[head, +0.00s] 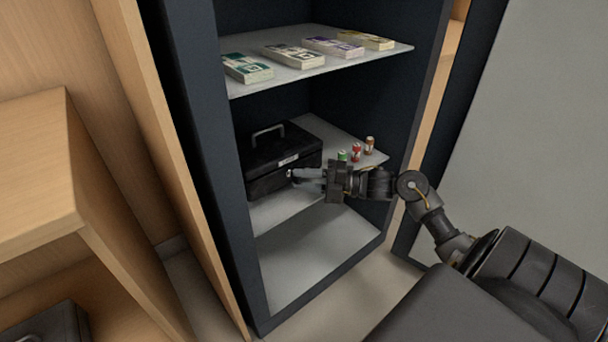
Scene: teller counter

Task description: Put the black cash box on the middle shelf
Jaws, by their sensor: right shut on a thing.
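The black cash box (272,158) is inside the open dark cabinet, upright at the left of the middle shelf (281,211), with its grey carry handle on top folded up. It appears to rest on the shelf. My right gripper (293,174) reaches in from the right. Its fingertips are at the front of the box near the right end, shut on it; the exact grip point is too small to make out. My left gripper is not in view.
Several banknote bundles (293,56) lie on the upper shelf (330,66). Small coin rolls (355,152) stand on the middle shelf right of the box, close behind my gripper. The bottom (320,254) of the cabinet is bare. A dark box (50,328) sits in wooden shelving at lower left.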

